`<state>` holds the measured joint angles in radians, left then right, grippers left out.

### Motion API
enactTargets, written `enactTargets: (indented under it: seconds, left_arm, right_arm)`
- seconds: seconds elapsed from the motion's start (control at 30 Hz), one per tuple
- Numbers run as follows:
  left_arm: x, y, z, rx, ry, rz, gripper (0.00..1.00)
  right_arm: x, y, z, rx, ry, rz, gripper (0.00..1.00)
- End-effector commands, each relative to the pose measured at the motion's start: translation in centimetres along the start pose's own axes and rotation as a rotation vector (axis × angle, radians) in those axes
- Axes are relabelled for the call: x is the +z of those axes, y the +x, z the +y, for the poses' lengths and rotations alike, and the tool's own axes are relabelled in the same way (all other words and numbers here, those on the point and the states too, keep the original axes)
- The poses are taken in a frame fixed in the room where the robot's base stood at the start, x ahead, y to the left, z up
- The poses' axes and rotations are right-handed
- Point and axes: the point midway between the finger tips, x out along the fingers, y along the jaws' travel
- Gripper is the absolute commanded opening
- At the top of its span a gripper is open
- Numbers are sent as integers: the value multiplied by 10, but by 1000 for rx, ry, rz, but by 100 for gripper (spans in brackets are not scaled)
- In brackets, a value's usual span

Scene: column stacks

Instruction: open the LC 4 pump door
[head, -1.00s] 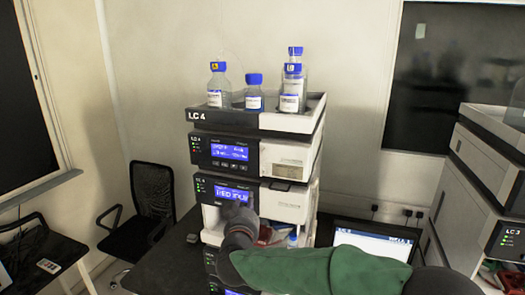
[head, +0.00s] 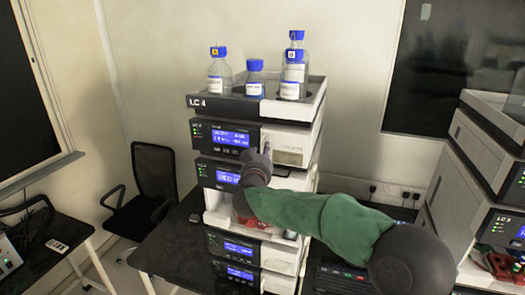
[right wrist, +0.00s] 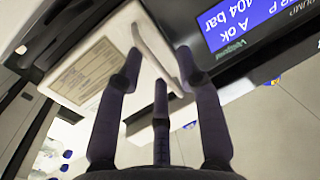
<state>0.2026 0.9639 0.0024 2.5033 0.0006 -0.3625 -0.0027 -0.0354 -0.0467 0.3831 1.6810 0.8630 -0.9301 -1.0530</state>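The LC 4 stack (head: 235,103) stands in the middle of the head view. Its upper module has a blue screen and a white front door (head: 285,140) on the right that looks shut. In the right wrist view the white door (right wrist: 90,72) carries a printed label and a pale bar handle (right wrist: 153,45), beside a screen reading 104 bar and the word PUMP. My right gripper (head: 264,153) is at the lower left of this door. Its fingers (right wrist: 157,70) are spread and empty, close to the handle; contact cannot be told. My left gripper is out of view.
Several blue-capped bottles (head: 255,85) stand in the top tray (head: 238,103). Other modules (head: 235,246) sit below. A keyboard (head: 345,277) lies right of the stack, and another stack (head: 463,150) stands further right. A chair (head: 152,185) is at the left.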

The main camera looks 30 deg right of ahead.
Motion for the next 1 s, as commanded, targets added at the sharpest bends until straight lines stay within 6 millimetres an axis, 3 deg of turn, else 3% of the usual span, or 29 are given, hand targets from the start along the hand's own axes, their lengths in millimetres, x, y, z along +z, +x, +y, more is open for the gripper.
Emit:
enactTargets:
  seconds: [0.43,0.57,1.0]
  left_arm:
    - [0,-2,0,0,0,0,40]
    - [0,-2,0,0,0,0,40]
    - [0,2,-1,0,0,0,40]
  right_arm:
    - [0,10,0,0,-1,1,36]
    - [0,10,0,0,0,1,0]
    - [0,6,2,-29,3,3,0]
